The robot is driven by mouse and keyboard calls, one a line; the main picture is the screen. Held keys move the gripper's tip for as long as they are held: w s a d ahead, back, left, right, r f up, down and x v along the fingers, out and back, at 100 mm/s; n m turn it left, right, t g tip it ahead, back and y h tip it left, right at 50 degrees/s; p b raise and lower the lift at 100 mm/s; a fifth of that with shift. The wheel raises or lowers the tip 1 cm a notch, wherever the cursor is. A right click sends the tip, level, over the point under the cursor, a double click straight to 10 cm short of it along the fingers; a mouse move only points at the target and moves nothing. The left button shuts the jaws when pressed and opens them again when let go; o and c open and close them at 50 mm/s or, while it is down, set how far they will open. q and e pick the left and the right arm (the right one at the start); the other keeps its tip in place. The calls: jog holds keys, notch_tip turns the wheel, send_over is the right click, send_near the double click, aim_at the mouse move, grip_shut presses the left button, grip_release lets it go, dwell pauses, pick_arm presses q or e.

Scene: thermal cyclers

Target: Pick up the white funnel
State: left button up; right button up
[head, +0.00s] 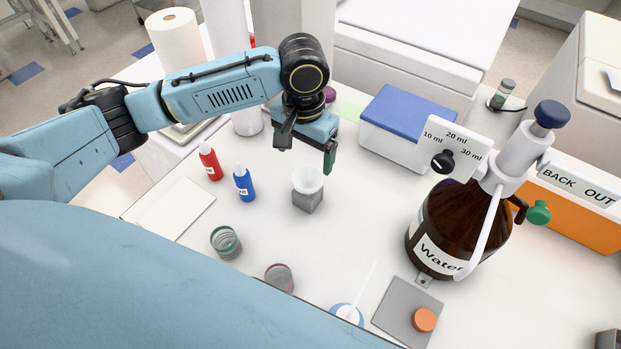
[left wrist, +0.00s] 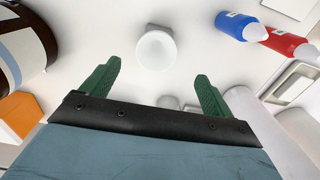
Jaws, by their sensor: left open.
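The white funnel (head: 308,180) sits on top of a small grey block-shaped stand (head: 307,201) near the middle of the bench. In the left wrist view the funnel (left wrist: 156,49) shows as a round white cup, ahead of and between my finger directions. My left gripper (head: 305,155) is above the bench, just behind the funnel in the head view, apart from it. Its green fingers are spread and empty, as they also show in the left wrist view (left wrist: 155,88). My right gripper is not in view.
A red bottle (head: 210,162) and a blue bottle (head: 244,184) stand left of the funnel. A blue-lidded box (head: 392,140) and a large brown water bottle (head: 450,230) with a dispenser stand right. Glass jars (head: 226,242) are nearer. Bare bench surrounds the stand.

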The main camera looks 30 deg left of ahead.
aim_at(308, 182)
pick_arm(q)
notch_tip(308, 182, down, 4)
jog(key=shift+w+r, duration=0.1)
jog(key=shift+d+f, duration=0.1)
jog(key=shift+f, duration=0.45)
jog(key=f, duration=0.4)
jog(key=shift+d+f, duration=0.1)
jog(key=shift+d, duration=0.1)
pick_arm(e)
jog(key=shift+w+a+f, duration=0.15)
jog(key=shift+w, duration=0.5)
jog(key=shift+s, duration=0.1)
pick_arm(q)
jog(key=c, duration=0.8)
